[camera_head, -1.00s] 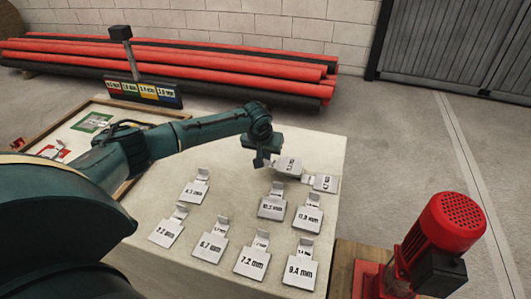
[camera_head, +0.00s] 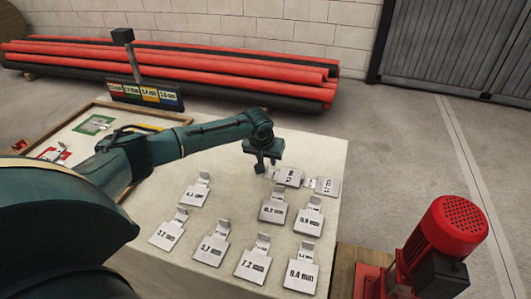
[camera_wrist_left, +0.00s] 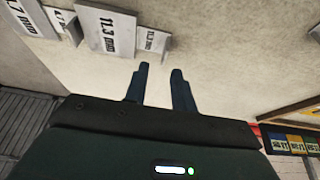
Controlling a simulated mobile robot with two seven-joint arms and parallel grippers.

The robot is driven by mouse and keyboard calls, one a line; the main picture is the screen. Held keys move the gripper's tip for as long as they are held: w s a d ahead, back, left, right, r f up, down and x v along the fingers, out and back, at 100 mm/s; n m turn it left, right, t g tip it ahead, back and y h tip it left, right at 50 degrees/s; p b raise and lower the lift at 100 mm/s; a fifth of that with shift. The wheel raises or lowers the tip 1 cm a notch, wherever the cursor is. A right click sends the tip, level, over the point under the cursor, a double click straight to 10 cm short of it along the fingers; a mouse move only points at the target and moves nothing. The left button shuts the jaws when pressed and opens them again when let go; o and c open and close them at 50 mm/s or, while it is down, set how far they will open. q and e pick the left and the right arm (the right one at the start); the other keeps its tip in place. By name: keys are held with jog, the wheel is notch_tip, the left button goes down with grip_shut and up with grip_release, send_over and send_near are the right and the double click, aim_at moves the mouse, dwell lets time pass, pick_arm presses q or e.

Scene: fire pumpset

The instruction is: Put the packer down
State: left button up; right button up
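The packer marked 11.3 mm (camera_wrist_left: 105,28) lies on the pale table top, with its small bent tab (camera_wrist_left: 152,40) toward my left gripper. In the head view this packer (camera_head: 289,177) is at the table's far right, beside another packer (camera_head: 327,187). My left gripper (camera_wrist_left: 160,69) is open and empty; its two fingers are apart and their tips are just short of the tab. In the head view the left gripper (camera_head: 266,166) points down, left of the packer. My right gripper is not in view.
Several other marked packers, such as the 7.2 mm one (camera_head: 253,265), lie in rows on the table (camera_head: 150,200). A wooden-edged board (camera_head: 85,135) with a colored label rack (camera_head: 146,94) is at left. A red motor (camera_head: 447,232) stands at right.

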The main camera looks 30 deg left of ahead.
pick_arm(q)
jog(key=p+v, duration=0.1)
jog(key=v, duration=1.2)
jog(key=shift+w, duration=0.1)
